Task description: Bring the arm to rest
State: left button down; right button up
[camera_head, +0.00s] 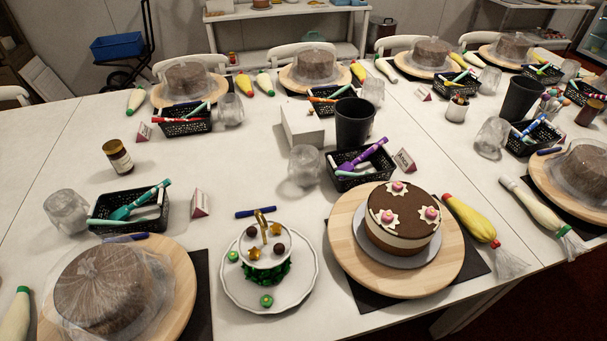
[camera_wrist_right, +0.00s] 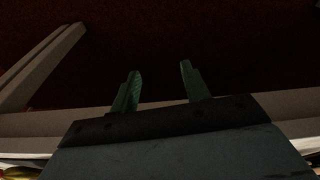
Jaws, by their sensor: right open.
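My right gripper (camera_wrist_right: 158,88) shows in the right wrist view with its two greenish fingers apart and nothing between them. It points at a dark red floor (camera_wrist_right: 230,40). Neither of my arms shows in the head view, and my left gripper is in no view. In the head view a decorated cake (camera_head: 402,222) with brown top and pink flowers stands on a round wooden turntable (camera_head: 345,250). A plastic-wrapped cake (camera_head: 98,285) sits on another turntable (camera_head: 180,280) at the lower left.
A white plate (camera_head: 300,295) with a small decorated tiered piece stands between the turntables. Black baskets (camera_head: 150,218) of tools, a black cup (camera_head: 355,122), glass jars and piping bags (camera_head: 472,220) crowd the white table (camera_head: 240,170). A pale bar (camera_wrist_right: 40,65) shows at the left of the wrist view.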

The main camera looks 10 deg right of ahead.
jog(key=s+d+f+b, duration=0.1)
jog(key=s+f+b, duration=0.1)
jog(key=s+f, duration=0.6)
jog(key=s+d+f+g+b, duration=0.1)
jog(key=s+f+b, duration=0.1)
jog(key=s+f, duration=0.6)
notch_tip(320, 180, down, 4)
jog(key=shift+d+f, duration=0.1)
jog(key=shift+d, duration=0.3)
